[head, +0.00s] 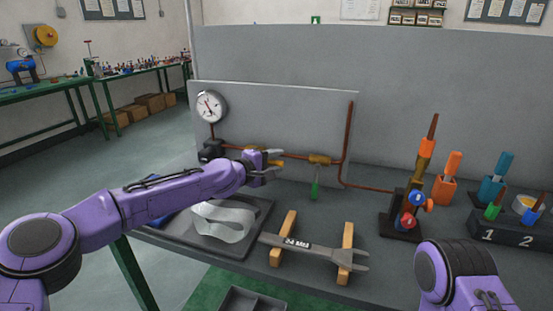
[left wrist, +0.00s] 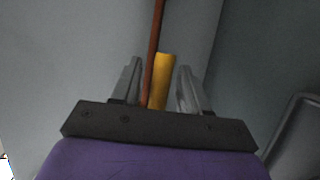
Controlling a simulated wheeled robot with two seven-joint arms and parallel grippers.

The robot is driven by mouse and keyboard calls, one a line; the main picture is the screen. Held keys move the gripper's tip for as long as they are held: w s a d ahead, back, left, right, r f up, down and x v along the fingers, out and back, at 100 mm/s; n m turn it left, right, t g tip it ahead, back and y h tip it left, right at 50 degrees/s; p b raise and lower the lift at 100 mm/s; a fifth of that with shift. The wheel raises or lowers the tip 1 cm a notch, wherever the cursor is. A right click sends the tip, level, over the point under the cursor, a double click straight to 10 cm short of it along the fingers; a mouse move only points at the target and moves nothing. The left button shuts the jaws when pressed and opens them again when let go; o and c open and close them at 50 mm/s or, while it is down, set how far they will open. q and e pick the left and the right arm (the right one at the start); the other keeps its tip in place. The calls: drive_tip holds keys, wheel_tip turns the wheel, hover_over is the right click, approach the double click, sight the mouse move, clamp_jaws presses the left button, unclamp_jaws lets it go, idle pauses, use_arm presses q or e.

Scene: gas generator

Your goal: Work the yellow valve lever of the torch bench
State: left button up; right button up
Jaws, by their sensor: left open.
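The yellow valve lever (left wrist: 163,80) shows in the left wrist view as an upright yellow bar between my two fingers, with a gap on its right side. A copper pipe (left wrist: 154,50) runs beside it, also between the fingers. My left gripper (head: 274,165) is open at the pipework on the grey bench panel (head: 285,110); it also shows in the left wrist view (left wrist: 160,88). In the head view the gripper mostly hides the yellow lever. Whether a finger touches it I cannot tell. My right arm's gripper is out of view.
A pressure gauge (head: 211,106) is left on the panel. A wrench (head: 310,250) rests on wooden blocks in front. The torch stand (head: 402,225) is farther right. A dark tray (head: 258,215) holds pale hose or strap.

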use_arm(q)
drive_tip(key=shift+w+d+f, duration=0.1)
drive_tip(key=shift+w+d, duration=0.2)
clamp_jaws()
drive_tip(key=shift+f+m, duration=0.1)
drive_tip(key=shift+m, duration=0.2)
drive_tip(key=shift+a+f+m+y+p, duration=0.15)
drive_tip(key=shift+f+m+y+p, duration=0.5)
drive_tip(key=shift+f+m, duration=0.25)
drive_tip(key=shift+w+a+f+m+y+p, duration=0.15)
drive_tip(key=shift+a+f+m+y+p, duration=0.2)
drive_tip(key=shift+f+m+y, duration=0.25)
drive_tip(key=shift+w+a+f+m+y+p, duration=0.1)
drive_tip(key=shift+a+f+m+y+p, duration=0.2)
drive_tip(key=shift+f+m, duration=0.35)
